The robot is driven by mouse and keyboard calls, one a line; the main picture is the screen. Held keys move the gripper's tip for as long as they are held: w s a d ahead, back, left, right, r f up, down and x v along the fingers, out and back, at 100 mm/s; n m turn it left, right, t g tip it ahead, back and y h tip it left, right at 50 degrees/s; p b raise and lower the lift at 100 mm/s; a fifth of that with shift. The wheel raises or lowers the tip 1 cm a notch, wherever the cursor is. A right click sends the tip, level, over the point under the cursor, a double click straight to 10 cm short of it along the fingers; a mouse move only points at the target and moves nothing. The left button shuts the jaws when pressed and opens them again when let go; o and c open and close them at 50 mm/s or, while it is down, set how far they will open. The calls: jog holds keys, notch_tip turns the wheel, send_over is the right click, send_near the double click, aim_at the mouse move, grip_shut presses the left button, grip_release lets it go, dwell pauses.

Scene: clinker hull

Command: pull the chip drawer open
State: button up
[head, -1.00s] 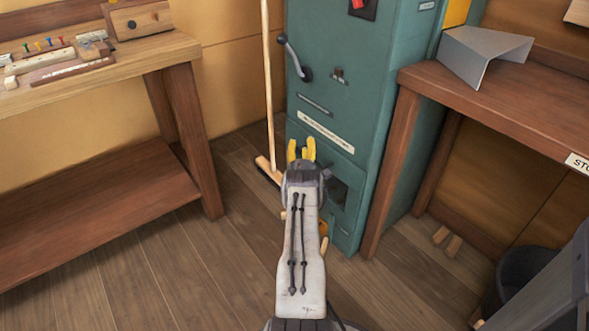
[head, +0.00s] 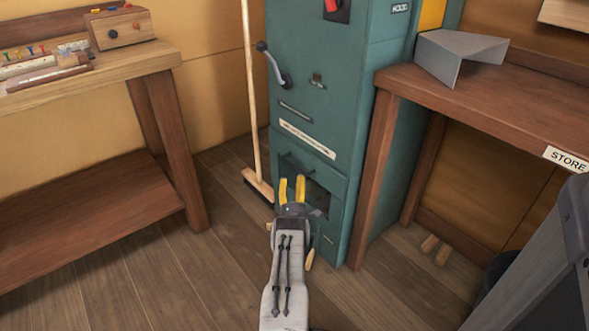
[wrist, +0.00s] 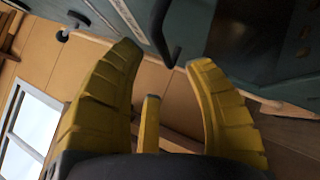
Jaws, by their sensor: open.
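The chip drawer (head: 335,179) appears to be the lower front panel of the tall green machine (head: 336,95), below a white label strip. It looks closed. A dark bar handle (head: 294,165) stands out from its front. My gripper (head: 291,183) is open, its yellow fingers pointing at the drawer just below the handle in the head view. In the wrist view, the dark handle (wrist: 173,40) lies just ahead of the gap between my fingertips (wrist: 162,58). I cannot tell whether they touch it. My gripper hides part of the drawer's lower front.
A broom (head: 256,120) leans at the machine's left, its head on the floor. A crank lever (head: 272,64) sticks out higher up. A workbench (head: 110,72) stands left and a brown table (head: 480,105) right. Open plank floor lies at the left front.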

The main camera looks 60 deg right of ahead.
aim_at(295, 168)
jog(key=shift+b+x, duration=3.1)
jog(key=shift+x, duration=0.4)
grip_shut()
